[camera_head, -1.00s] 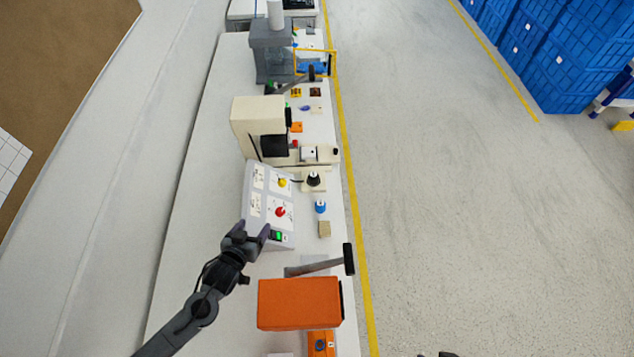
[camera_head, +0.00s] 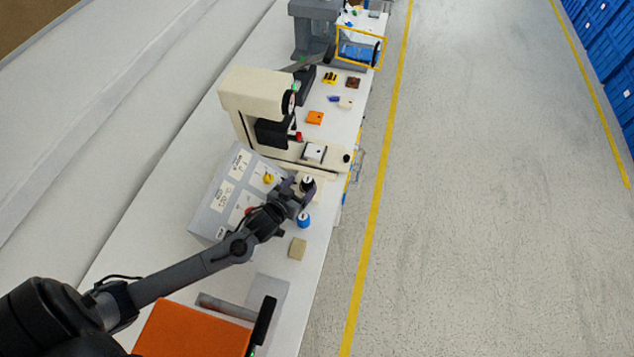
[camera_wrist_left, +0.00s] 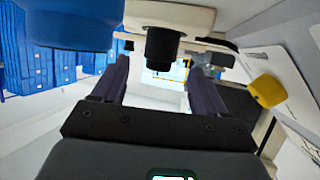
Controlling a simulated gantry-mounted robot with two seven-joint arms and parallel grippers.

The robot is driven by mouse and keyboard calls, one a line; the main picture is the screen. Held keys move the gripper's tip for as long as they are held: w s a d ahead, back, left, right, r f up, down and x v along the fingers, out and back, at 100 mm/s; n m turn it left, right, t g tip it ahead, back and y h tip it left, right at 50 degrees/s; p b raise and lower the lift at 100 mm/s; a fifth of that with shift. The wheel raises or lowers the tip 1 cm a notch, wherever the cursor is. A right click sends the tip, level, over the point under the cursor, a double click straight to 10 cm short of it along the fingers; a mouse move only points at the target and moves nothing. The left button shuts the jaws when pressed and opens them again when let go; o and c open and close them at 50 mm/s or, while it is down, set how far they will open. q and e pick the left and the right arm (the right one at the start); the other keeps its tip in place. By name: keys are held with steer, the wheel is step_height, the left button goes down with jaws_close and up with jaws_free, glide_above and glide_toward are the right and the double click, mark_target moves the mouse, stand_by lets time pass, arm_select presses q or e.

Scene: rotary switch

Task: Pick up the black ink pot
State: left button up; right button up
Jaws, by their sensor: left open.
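The black ink pot (camera_head: 307,183) with a pale top stands beside the switch panel in the head view, partly hidden by my left gripper (camera_head: 301,190). In the left wrist view, which is upside down, the black pot (camera_wrist_left: 162,46) sits on a cream base (camera_wrist_left: 168,14). My left gripper's fingers (camera_wrist_left: 160,66) are open there, and the pot shows between and just beyond their tips, with no clear contact. I cannot see my right gripper.
A blue pot (camera_head: 304,220) stands close beside the left gripper. The panel (camera_head: 217,199) with a yellow knob (camera_head: 269,178) is on the other side. A tan block (camera_head: 298,248), an orange machine (camera_head: 190,332) and a cream machine (camera_head: 262,92) stand nearby.

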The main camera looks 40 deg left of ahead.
mark_target(304, 184)
arm_select(q)
steer(key=shift+b+x, duration=0.3)
steer(key=shift+x, duration=2.15)
steer(key=shift+c, duration=0.5)
steer(key=c, duration=1)
